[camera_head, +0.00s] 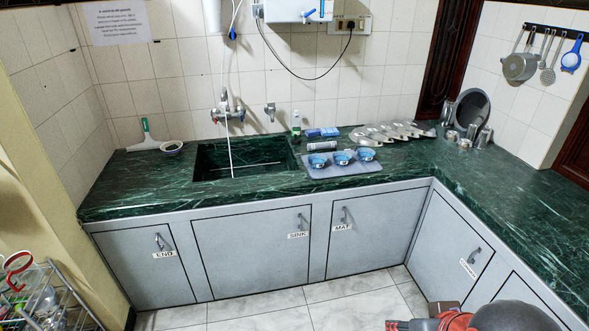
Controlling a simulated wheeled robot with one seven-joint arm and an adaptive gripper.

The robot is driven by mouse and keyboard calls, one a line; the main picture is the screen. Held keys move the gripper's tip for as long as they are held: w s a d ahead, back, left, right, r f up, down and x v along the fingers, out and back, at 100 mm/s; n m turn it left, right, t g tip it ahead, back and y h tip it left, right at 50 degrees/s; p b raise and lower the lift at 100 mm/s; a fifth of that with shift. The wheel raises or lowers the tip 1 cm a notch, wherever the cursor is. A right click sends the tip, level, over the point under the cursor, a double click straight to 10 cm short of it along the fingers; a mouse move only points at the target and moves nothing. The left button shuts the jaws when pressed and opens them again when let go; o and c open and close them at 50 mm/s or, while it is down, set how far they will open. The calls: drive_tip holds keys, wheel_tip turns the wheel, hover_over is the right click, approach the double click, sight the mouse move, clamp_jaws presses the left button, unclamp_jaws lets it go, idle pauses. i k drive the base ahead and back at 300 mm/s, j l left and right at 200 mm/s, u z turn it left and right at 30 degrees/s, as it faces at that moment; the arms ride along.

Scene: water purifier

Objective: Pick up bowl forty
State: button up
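Three small blue bowls stand in a row on a grey-blue mat (345,170) on the green counter, right of the sink: a left one (318,161), a middle one (342,158) and a right one (366,154). Another small bowl (171,148), dark-rimmed and pale inside, sits on the counter left of the sink. No number is readable on any bowl, so I cannot tell which is forty. Dark and red parts of my arm show at the bottom right, far from the bowls. My gripper's fingers are not visible.
The sunken sink (240,158) lies between the left bowl and the mat, under a tap (227,108). A wire rack (45,300) is at lower left. The floor (300,312) before the cabinets is clear.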

sight(317, 161)
drive_tip(key=i+j+z, duration=0.1)
drive_tip(key=i+j, duration=1.9)
drive_tip(key=j, duration=0.15)
drive_tip(key=l+z, duration=0.05)
